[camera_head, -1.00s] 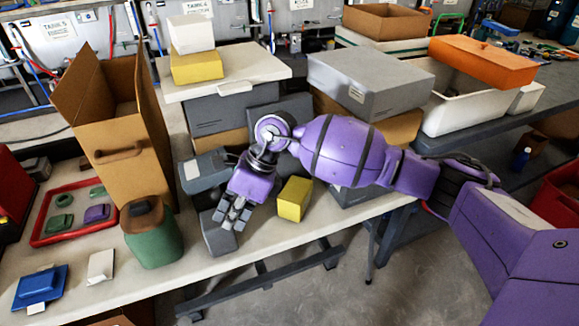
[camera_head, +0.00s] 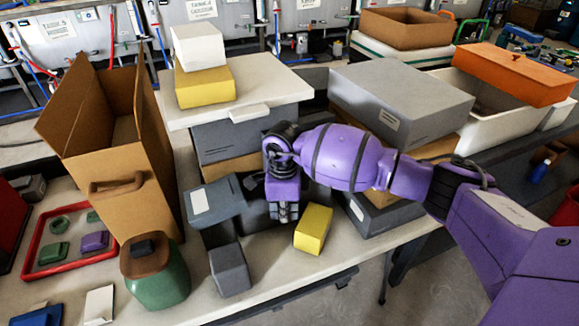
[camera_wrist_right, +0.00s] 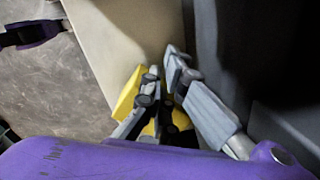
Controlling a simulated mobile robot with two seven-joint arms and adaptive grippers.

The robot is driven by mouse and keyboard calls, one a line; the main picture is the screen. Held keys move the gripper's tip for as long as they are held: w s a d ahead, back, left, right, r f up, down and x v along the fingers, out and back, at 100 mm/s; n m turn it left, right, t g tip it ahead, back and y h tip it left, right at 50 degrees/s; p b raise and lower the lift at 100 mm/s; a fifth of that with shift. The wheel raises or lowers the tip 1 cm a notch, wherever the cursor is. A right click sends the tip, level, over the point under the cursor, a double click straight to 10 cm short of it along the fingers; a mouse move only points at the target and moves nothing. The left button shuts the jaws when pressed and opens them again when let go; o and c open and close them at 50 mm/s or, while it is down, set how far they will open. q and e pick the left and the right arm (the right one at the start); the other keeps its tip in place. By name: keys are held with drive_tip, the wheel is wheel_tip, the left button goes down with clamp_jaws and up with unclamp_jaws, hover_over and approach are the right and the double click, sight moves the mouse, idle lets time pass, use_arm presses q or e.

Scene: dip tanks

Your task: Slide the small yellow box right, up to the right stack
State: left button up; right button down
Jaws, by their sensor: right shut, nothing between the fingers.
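The small yellow box (camera_head: 314,229) stands on the pale table, left of the right stack and apart from it. The right stack has a large grey box (camera_head: 402,105) on top, brown cardboard under it and a dark grey box (camera_head: 385,217) at the bottom. My right gripper (camera_head: 285,213) is shut and empty, pointing down just left of the yellow box. I cannot tell whether it touches it. In the right wrist view the fingers (camera_wrist_right: 162,68) are together, with the yellow box (camera_wrist_right: 127,93) partly hidden behind them. My left gripper is not in view.
A small grey box (camera_head: 230,269) and a grey bin (camera_head: 214,207) stand left of the gripper. The left stack carries a white lid (camera_head: 270,88), a yellow box (camera_head: 204,87) and a white box (camera_head: 199,46). A green canister (camera_head: 158,280) is farther left.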

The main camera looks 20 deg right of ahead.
sight(313, 221)
wheel_tip(313, 221, down, 2)
drive_tip(key=shift+f, duration=0.1)
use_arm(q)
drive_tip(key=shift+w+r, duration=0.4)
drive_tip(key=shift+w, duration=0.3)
use_arm(e)
drive_tip(key=shift+f, duration=0.3)
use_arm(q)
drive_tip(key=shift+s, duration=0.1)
use_arm(e)
drive_tip(key=shift+d, duration=0.1)
drive_tip(key=s+d, duration=0.1)
drive_tip(key=d, duration=0.1)
drive_tip(key=s+d, duration=0.1)
drive_tip(key=d, duration=0.1)
drive_tip(key=d+p, duration=0.1)
drive_tip(key=d, duration=0.2)
drive_tip(key=shift+s, duration=0.4)
drive_tip(key=shift+d, duration=0.1)
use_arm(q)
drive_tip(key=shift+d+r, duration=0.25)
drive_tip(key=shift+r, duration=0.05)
